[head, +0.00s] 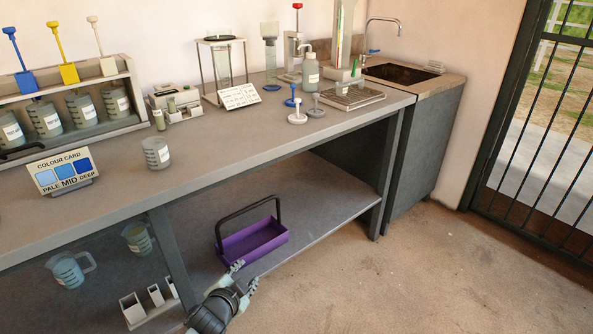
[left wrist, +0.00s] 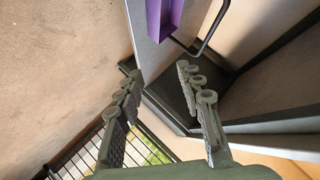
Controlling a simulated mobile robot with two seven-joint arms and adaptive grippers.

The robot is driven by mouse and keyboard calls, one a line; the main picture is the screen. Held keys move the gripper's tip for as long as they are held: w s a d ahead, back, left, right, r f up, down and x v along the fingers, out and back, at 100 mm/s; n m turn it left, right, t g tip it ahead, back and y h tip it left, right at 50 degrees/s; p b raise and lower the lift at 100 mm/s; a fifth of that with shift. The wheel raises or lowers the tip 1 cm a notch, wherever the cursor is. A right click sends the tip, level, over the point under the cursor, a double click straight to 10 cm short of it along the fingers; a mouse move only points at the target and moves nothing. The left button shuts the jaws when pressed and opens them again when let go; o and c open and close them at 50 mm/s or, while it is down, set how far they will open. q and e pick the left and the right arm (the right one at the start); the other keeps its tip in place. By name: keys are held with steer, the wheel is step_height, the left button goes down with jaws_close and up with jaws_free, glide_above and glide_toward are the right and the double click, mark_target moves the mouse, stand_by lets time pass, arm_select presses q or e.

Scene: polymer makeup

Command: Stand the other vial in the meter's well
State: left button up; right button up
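The meter (head: 176,98) is a pale grey box on the bench top, left of the middle in the head view. A small grey-green vial (head: 158,120) stands at its front left corner. A second small grey-green piece, possibly a vial (head: 171,104), stands at the meter's front; whether it is in the well I cannot tell. My left gripper (head: 245,275) is low in front of the bench, below the purple caddy and far from the meter. In the left wrist view the left gripper (left wrist: 159,85) is open with nothing between its fingers. My right gripper is not in view.
A purple caddy (head: 262,240) with a black handle sits on the lower shelf. A beaker (head: 156,153) and colour card (head: 63,172) stand at the bench's front left. A white label card (head: 240,96) stands right of the meter. The bench's front edge overhangs the shelf.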

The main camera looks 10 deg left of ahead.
arm_select(q)
steer(key=s+a+f+n+g, duration=0.1)
steer(key=s+f+n+g, duration=0.1)
steer(key=s+f, duration=0.3)
steer(key=s+a+f+n+g, duration=0.1)
steer(key=s+f+n+g, duration=0.2)
steer(key=s, duration=1)
steer(key=s+a+f+n+g+y, duration=0.1)
steer(key=s+f+g, duration=0.3)
steer(key=s+f, duration=0.4)
steer(key=shift+s+a+f+n, duration=0.15)
steer(key=shift+s+a+n, duration=0.5)
steer(key=shift+s, duration=0.2)
steer(key=shift+d, duration=0.15)
